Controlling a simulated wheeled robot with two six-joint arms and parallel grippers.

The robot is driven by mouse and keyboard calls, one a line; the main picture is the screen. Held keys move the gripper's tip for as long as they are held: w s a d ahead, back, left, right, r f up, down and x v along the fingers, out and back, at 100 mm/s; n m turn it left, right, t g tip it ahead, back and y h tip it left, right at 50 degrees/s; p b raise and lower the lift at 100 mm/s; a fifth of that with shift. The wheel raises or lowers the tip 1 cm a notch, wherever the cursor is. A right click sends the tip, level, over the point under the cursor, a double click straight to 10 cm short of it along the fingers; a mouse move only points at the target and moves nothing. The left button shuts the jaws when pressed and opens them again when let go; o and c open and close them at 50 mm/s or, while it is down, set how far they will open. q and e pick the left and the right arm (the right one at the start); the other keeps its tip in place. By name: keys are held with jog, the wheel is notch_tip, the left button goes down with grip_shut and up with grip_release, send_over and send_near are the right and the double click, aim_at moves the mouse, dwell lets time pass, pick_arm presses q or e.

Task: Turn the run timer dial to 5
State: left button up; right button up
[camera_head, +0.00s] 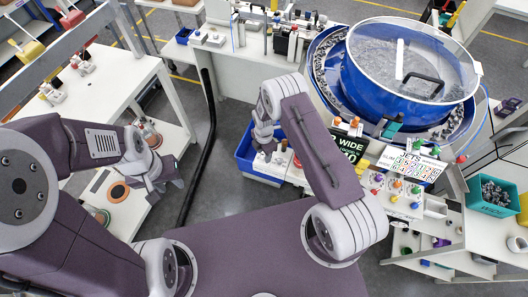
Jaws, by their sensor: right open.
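No dial is readable as the run timer at this size. A control panel (394,190) with several small coloured knobs stands right of centre, below a white card of printed text (410,166). A black sign (347,145) reading "WIDE" stands just left of it. My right gripper (266,147) is open above the blue bin at centre, left of the black sign and apart from the panel. Its fingers are partly hidden by its own wrist. My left gripper (172,182) is near the left bench's edge; whether its jaws are open is unclear.
A large blue bowl feeder (375,85) with a clear lid fills the upper right. A blue bin (246,152) sits at centre. A white bench (95,85) is at left. A teal bin (493,193) of small parts stands at right. Grey floor lies between the benches.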

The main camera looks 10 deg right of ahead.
jog(key=shift+w+a, duration=0.15)
grip_shut()
jog(key=shift+f+m+b, duration=0.15)
jog(key=shift+m+b, duration=1.7)
jog(key=shift+m, duration=0.25)
jog(key=m+b, duration=0.1)
jog(key=m, duration=0.2)
jog(key=shift+w+b, duration=0.1)
jog(key=shift+b, duration=0.3)
jog(key=shift+m+b, duration=0.5)
jog(key=shift+m, duration=0.7)
jog(key=shift+r, duration=0.2)
